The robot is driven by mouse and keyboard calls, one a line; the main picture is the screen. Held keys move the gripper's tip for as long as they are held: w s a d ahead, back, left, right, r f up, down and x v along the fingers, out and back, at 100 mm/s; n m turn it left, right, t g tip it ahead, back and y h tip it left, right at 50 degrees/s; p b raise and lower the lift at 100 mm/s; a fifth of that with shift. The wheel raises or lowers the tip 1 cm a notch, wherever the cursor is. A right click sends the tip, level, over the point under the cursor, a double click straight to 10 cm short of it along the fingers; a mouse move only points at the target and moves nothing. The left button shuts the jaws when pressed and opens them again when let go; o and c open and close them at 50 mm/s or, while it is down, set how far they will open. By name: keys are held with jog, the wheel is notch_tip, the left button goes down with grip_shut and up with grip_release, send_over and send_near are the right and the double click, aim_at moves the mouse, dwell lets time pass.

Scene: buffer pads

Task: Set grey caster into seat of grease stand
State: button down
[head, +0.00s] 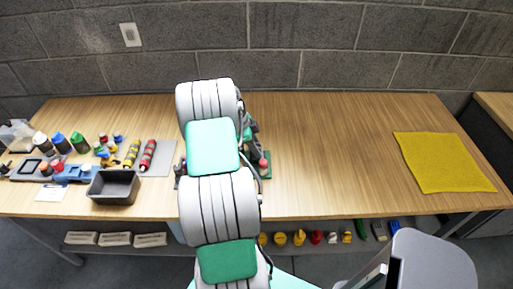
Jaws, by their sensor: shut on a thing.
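My own arm fills the middle of the view and hides the centre of the bench. My gripper is hidden behind it. I cannot make out the grey caster. A dark fixture on a green base (265,171) with a red knob shows just to the right of my arm, partly covered by it. I cannot tell whether it is the grease stand.
On the wooden bench (340,150), a dark grey bin (114,187) stands at left, near bottles and two ribbed rolls (148,155) on a grey mat. A yellow cloth (443,162) lies at right. The bench between fixture and cloth is clear. Several coloured items sit on the lower shelf.

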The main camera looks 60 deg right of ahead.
jog(key=shift+f+b, duration=0.45)
jog(key=shift+f, duration=0.1)
jog(key=c, duration=1)
grip_release()
